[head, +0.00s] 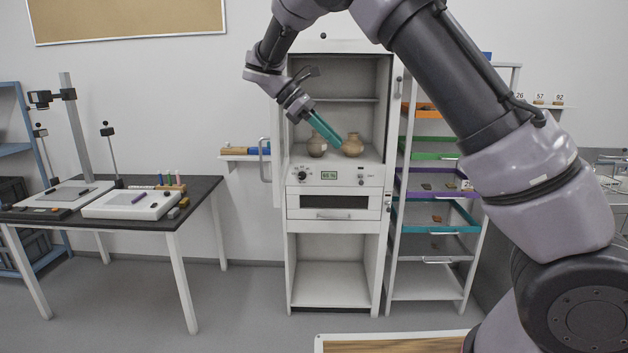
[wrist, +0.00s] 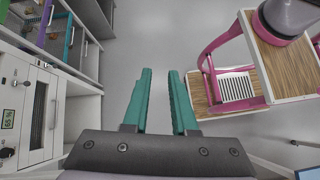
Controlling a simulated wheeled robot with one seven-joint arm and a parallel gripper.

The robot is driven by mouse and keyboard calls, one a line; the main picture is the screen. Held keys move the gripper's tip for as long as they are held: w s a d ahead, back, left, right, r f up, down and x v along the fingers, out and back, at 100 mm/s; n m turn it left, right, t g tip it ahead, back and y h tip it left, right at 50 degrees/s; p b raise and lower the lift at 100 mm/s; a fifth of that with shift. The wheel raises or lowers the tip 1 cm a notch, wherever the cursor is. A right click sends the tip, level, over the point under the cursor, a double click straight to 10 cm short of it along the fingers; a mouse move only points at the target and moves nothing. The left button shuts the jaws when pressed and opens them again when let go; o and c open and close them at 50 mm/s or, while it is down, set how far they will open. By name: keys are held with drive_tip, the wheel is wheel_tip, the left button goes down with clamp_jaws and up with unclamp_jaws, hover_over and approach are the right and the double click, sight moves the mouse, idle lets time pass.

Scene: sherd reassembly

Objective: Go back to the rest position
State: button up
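My gripper (head: 326,132) shows in the head view with its teal fingers pointing down and right, in front of the open upper bay of the white cabinet (head: 305,222). In the wrist view, the two fingers of my gripper (wrist: 160,74) stand apart with only grey floor visible between them. They hold nothing. Two tan pots, a left one (head: 316,147) and a right one (head: 353,146), stand upright on the cabinet's bay floor. The fingers overlap the left pot's neighbourhood in the picture; the depth gap is hard to judge.
A rack (head: 398,232) with coloured trays of sherds stands right of the cabinet. A dark-topped table (head: 60,217) with a white light box (head: 132,204) and a camera stand is at the left. The cabinet's front also shows in the wrist view (wrist: 65,120). Grey floor (head: 240,290) between is clear.

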drive_tip(key=s+d+r+m+y, duration=0.3)
drive_tip(key=d+m+y, duration=0.1)
drive_tip(key=d, duration=0.3)
drive_tip(key=s+d+r+m+y, duration=0.2)
drive_tip(key=s+d+m+y, duration=0.15)
drive_tip(key=d, duration=0.45)
drive_tip(key=s+d+r+m+t+y, duration=0.1)
drive_tip(key=s+d+m+t+y, duration=0.1)
drive_tip(key=s+m, duration=0.4)
drive_tip(key=s+d+r+m+t+y, duration=0.1)
drive_tip(key=s+d+r+m+t, duration=0.1)
drive_tip(key=s+m+t, duration=0.4)
drive_tip(key=shift+s+d+y, duration=0.35)
drive_tip(key=shift+s+d, duration=0.55)
drive_tip(key=shift+s, duration=0.35)
